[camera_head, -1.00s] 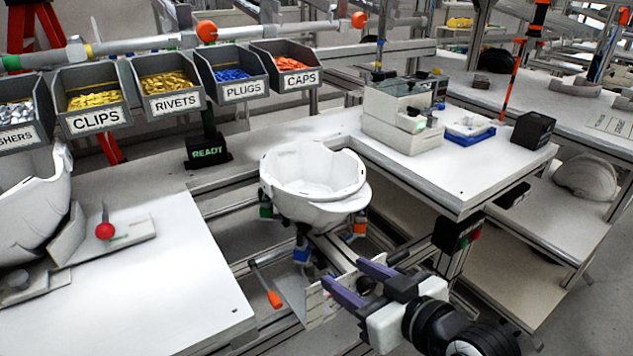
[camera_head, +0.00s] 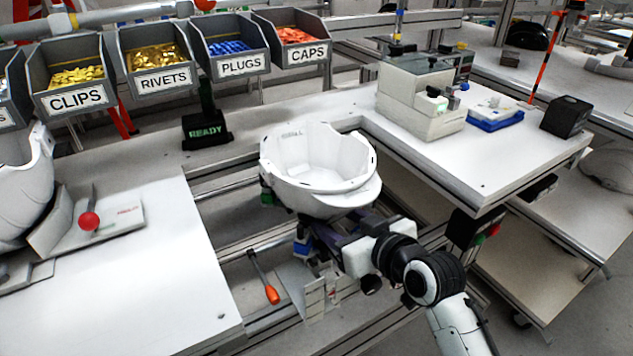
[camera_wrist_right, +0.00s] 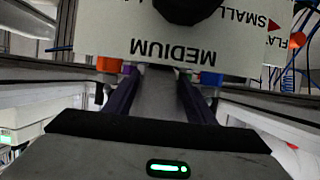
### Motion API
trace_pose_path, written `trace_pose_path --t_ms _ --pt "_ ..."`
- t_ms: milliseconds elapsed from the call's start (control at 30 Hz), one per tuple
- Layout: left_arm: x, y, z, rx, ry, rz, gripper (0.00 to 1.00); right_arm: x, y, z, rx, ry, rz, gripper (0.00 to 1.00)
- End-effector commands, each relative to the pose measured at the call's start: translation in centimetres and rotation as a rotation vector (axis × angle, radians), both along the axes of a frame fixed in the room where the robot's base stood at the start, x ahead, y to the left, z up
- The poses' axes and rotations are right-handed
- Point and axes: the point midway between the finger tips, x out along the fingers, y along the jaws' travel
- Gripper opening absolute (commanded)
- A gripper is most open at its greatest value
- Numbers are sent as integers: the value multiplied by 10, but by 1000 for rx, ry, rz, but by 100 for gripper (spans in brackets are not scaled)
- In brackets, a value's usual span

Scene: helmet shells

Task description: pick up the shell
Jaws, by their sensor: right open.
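A white, open-topped helmet shell (camera_head: 325,190) rests on a stand with coloured supports in the middle of the head view. My right gripper (camera_head: 328,224) comes in from the lower right, its purple fingers just under the shell's near side. The fingertips are partly hidden there, and I cannot tell whether they touch anything. In the right wrist view the two fingers of my right gripper (camera_wrist_right: 158,85) are apart, with a plate marked MEDIUM (camera_wrist_right: 172,50) beyond and above them. The shell is not clearly visible in that view. My left gripper is out of view.
Another white shell (camera_head: 22,190) stands on a left workbench (camera_head: 140,285). Part bins (camera_head: 160,78) line the back, near a READY sign (camera_head: 207,131). A beige machine (camera_head: 418,100) stands on the right bench (camera_head: 480,165). An orange-handled lever (camera_head: 271,292) stands below the shell.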

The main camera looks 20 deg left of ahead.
Motion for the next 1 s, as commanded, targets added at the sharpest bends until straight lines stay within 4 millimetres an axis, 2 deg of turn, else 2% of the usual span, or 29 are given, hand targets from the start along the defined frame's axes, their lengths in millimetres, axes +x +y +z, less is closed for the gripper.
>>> trace_pose_path --t_ms 133,367,400,467,633,867,1000 --pt "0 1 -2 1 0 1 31 7 9 -6 -1 1 0 50" --pt "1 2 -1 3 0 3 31 8 10 -7 -2 0 -1 50" --pt "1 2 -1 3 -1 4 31 8 10 -7 -2 0 -1 48" --pt "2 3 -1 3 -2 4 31 8 10 -7 -2 0 -1 38" --pt "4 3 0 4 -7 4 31 8 10 -7 -2 0 -1 10" --pt "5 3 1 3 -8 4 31 8 10 -4 2 -3 -1 7" --pt "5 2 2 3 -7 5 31 8 10 10 4 -7 0 7"
